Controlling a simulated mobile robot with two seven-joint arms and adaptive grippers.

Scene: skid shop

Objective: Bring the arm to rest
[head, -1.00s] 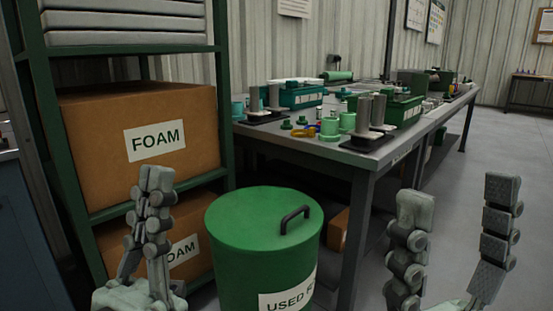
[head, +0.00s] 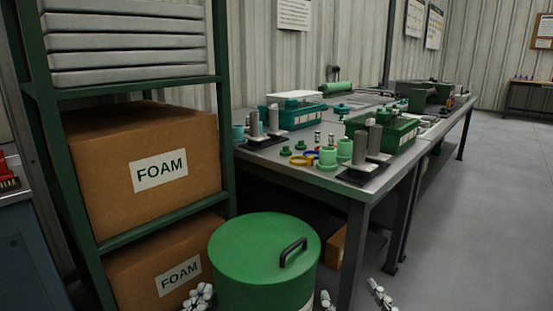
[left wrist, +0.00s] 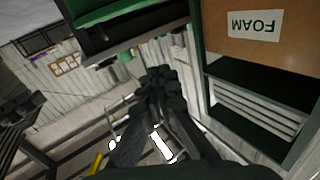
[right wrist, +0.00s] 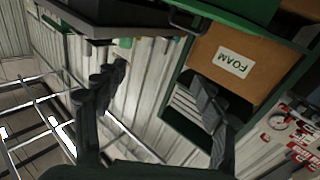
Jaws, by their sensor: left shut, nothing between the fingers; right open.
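My left gripper (head: 199,297) shows only its tips at the bottom edge of the head view, in front of the lower foam box and left of the green bin. Its fingers are together and empty in the left wrist view (left wrist: 160,95). My right gripper (head: 352,292) shows two separate fingertips at the bottom edge of the head view, right of the bin. In the right wrist view (right wrist: 150,88) its fingers are wide apart with nothing between them. Both arms are otherwise out of the head view.
A green lidded bin (head: 262,252) stands just ahead. A green shelf (head: 160,232) holds foam boxes (head: 140,165) and grey trays at left. A metal workbench (head: 372,190) with teal and green containers extends to the right rear. Open floor (head: 470,220) lies at right.

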